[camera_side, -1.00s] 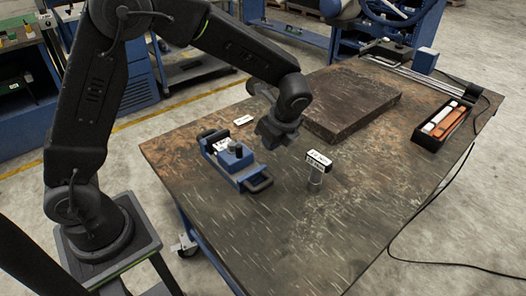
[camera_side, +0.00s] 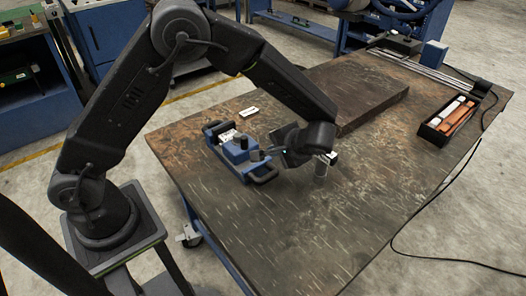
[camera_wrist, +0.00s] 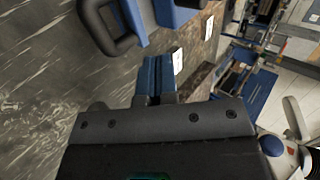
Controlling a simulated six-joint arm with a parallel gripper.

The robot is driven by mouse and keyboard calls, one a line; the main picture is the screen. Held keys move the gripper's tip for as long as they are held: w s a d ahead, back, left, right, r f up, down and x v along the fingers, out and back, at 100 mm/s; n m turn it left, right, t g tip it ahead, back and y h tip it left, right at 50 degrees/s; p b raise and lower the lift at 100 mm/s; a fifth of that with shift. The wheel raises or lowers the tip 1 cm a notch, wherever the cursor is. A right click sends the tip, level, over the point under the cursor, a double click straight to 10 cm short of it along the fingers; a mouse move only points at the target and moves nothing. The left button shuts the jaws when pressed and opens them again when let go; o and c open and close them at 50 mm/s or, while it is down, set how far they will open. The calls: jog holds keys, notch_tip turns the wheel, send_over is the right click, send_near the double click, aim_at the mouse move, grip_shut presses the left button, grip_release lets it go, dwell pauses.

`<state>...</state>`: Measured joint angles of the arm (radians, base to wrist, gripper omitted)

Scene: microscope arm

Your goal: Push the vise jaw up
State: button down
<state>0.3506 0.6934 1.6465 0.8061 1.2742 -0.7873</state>
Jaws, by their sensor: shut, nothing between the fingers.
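The blue vise (camera_side: 243,176) lies on the table, with black loop handles at its ends and a blue jaw block (camera_side: 236,150) with a dark knob on top. My gripper (camera_side: 258,154) is shut and empty, low over the vise's near right side, its fingers pointing left toward the jaw block. I cannot tell whether they touch it. In the wrist view the shut fingers (camera_wrist: 155,78) point up the picture at the vise (camera_wrist: 172,14). One black handle (camera_wrist: 104,28) shows at upper left. Most of the vise is cut off there.
A thick dark slab (camera_side: 357,92) lies behind. A small white label (camera_side: 249,112) lies beyond the vise. A black tray (camera_side: 430,130) is far right. The front table is clear.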

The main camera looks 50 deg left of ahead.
jog(key=x, duration=0.9)
jog(key=shift+a+f, duration=0.3)
jog(key=shift+a, duration=0.75)
jog(key=shift+d+r, duration=0.1)
jog(key=v, duration=0.9)
jog(key=shift+d+r, duration=0.25)
jog(key=shift+d, duration=0.05)
jog(key=s+r+t+h, duration=0.5)
jog(key=s+r+h, duration=0.4)
jog(key=s+r, duration=0.9)
jog(key=s, duration=0.3)
jog(key=shift+r+t, duration=0.3)
jog(key=shift+r, duration=0.05)
